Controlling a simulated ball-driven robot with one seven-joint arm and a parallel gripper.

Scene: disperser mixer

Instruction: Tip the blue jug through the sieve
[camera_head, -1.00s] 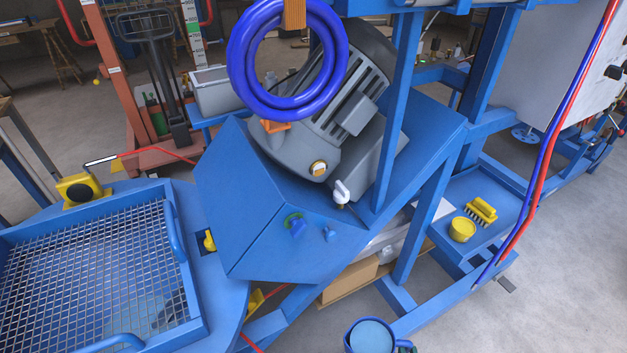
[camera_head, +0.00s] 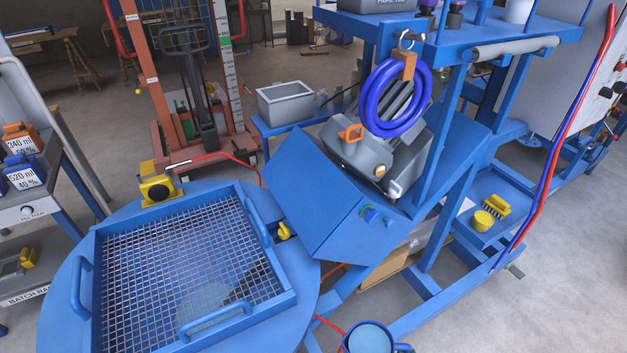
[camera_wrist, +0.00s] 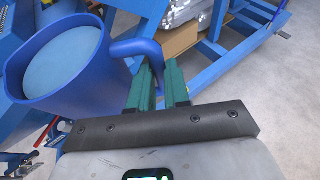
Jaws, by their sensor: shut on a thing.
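The blue jug (camera_wrist: 65,90) fills the left of the wrist view, with a pale blue surface (camera_wrist: 62,62) inside near its rim. My gripper (camera_wrist: 160,85) has green fingers shut on the jug's handle. In the head view the jug (camera_head: 369,338) shows at the bottom edge, right of the sieve, held roughly upright. The sieve (camera_head: 262,307) is a square blue frame with wire mesh and blue handles, lying on the round blue top (camera_head: 62,285) at the left. Part of a bluish area shows beneath its mesh.
A blue angled housing (camera_head: 325,205) with a grey motor stands right of the sieve. A blue hose coil (camera_head: 395,98) hangs above it. A yellow clamp (camera_head: 157,187) sits behind the sieve. A rack with labelled jugs (camera_head: 20,160) stands far left.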

